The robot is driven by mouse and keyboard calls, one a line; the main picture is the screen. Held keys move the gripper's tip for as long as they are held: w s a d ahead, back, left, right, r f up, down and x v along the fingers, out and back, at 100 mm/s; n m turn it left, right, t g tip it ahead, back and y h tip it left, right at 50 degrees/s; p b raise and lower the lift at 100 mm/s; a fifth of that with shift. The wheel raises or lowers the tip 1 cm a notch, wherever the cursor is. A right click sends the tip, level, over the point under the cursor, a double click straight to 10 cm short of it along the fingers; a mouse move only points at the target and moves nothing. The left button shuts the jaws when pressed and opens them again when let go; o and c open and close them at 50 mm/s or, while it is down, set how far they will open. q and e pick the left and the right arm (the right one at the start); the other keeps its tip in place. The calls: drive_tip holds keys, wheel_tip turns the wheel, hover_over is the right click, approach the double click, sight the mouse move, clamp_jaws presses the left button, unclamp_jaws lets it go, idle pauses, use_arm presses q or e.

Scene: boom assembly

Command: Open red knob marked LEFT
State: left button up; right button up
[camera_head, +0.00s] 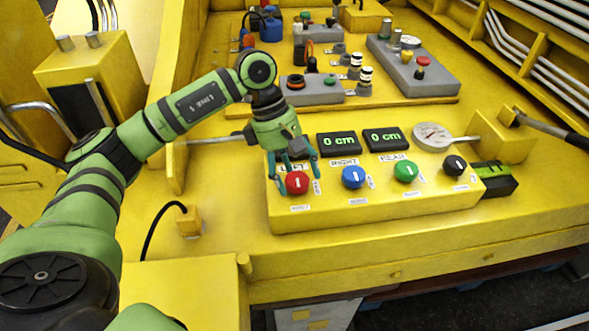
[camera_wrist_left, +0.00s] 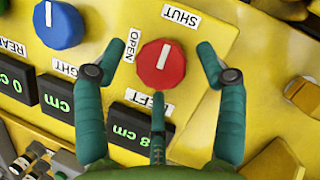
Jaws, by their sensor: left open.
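The red knob (camera_head: 297,183) sits at the left end of the yellow control panel (camera_head: 375,209). In the left wrist view the red knob (camera_wrist_left: 161,65) has a white line running up and down the picture. The OPEN label (camera_wrist_left: 132,45) is at its left, the SHUT label (camera_wrist_left: 181,16) above it and the LEFT label (camera_wrist_left: 150,102) below it. My left gripper (camera_head: 296,178) is open over the knob. In the left wrist view its fingers (camera_wrist_left: 162,52) are spread on both sides of the knob, with a third finger below. Contact cannot be told. My right gripper is not in view.
A blue knob (camera_head: 353,177), green knob (camera_head: 406,171) and black knob (camera_head: 455,165) line the panel to the right. Displays (camera_head: 339,144) and a round gauge (camera_head: 432,136) stand behind them. A black cable (camera_head: 152,222) curves up left of the panel.

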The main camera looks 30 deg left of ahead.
use_arm(q)
drive_tip(key=shift+d+f, duration=0.25)
drive_tip(key=shift+f, duration=0.05)
drive_tip(key=shift+a, duration=0.1)
drive_tip(key=c, duration=1.1)
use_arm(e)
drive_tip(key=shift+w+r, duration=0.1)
use_arm(q)
drive_tip(key=shift+f, duration=0.1)
